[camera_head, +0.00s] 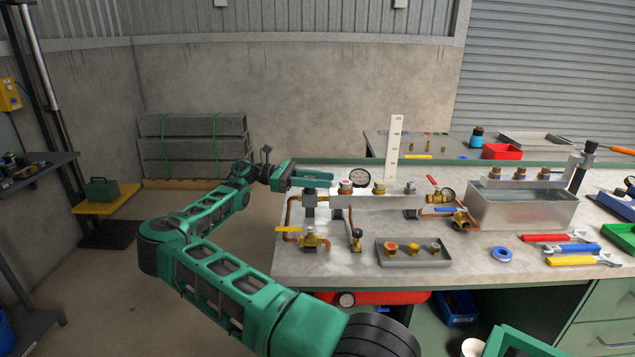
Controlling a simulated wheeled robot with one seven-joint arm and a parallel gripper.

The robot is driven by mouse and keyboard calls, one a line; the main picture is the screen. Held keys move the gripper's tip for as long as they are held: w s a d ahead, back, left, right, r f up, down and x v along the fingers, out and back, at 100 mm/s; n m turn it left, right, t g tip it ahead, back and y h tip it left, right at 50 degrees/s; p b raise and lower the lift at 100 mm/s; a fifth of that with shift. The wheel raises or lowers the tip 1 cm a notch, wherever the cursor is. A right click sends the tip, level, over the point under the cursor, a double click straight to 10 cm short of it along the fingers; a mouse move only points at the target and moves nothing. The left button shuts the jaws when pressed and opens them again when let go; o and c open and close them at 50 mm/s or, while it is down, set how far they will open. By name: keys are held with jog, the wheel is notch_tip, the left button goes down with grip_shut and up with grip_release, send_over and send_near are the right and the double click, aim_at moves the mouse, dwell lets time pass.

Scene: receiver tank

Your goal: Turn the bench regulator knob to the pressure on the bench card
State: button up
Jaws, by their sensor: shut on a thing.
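My gripper (312,179) reaches in from the left over the left end of the grey manifold (395,202) on the bench. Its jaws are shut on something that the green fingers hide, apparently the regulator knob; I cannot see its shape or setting. A tall white strip (394,147) with small marks stands behind the manifold. I cannot make out a bench card with a readable pressure.
A red-topped fitting (345,187) and a brass fitting (379,187) stand close to the fingertips. A yellow-handled valve (309,240) and a grey tray (414,254) of fittings lie in front. A metal water tank (522,208) and several wrenches occupy the right.

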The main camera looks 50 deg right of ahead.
jog(key=shift+s+a+m+g+y, duration=0.1)
jog(key=shift+a+m+g+y, duration=0.2)
jog(key=shift+m+y, duration=0.7)
jog(key=shift+s+a+m+g+y, duration=0.15)
jog(key=shift+m+g+y, duration=0.4)
jog(key=shift+y, duration=0.85)
jog(key=shift+w+a+m+g+y, duration=0.1)
jog(key=shift+a+m+g+y, duration=0.15)
jog(key=shift+m+y, duration=0.8)
jog(key=shift+s+a+y, duration=0.1)
jog(key=shift+y, duration=0.35)
jog(key=o, duration=1.1)
jog(key=shift+c, duration=0.2)
jog(key=a+r, duration=1.1)
jog(key=shift+w+a, duration=0.3)
jog(key=shift+a, duration=0.05)
